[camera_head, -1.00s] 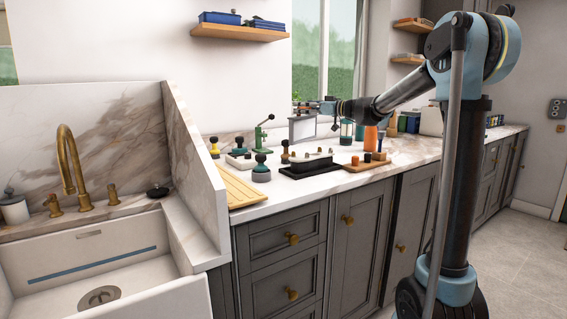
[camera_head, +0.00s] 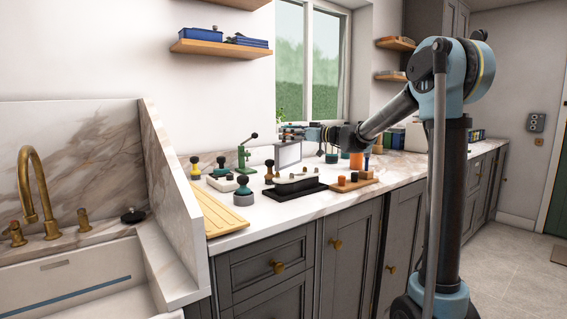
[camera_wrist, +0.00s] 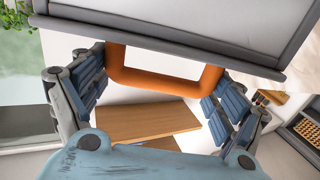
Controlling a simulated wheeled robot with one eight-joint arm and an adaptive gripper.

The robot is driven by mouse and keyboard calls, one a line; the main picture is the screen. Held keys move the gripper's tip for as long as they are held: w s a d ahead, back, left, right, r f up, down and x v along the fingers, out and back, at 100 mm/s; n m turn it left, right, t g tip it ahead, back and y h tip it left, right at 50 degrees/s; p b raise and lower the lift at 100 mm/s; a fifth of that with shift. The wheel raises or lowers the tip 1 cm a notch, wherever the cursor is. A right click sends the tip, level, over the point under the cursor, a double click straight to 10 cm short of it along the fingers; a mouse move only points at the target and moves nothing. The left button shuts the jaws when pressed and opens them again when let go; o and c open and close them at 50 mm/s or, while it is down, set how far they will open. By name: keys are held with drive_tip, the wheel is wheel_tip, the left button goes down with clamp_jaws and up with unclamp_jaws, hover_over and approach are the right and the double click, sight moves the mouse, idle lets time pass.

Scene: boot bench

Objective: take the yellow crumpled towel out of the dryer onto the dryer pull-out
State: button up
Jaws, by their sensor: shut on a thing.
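I see no yellow towel, dryer or dryer pull-out in either view. My gripper (camera_head: 297,134) is over the counter and holds a framed grey panel (camera_head: 288,154) that hangs below it. In the wrist view the fingers of my gripper (camera_wrist: 160,80) close from both sides on an orange loop handle (camera_wrist: 165,87). The handle is joined to the grey panel (camera_wrist: 205,22), which fills the top of that view.
The marble counter (camera_head: 262,210) carries several stampers, a green press (camera_head: 243,158), a black tray (camera_head: 293,191) and a wooden board (camera_head: 357,184). A sink (camera_head: 75,292) with a brass tap (camera_head: 35,185) is left. Shelves (camera_head: 221,49) hang above.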

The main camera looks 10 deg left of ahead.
sight(291, 148)
drive_tip(key=shift+f, duration=3.35)
drive_tip(key=o, duration=1.3)
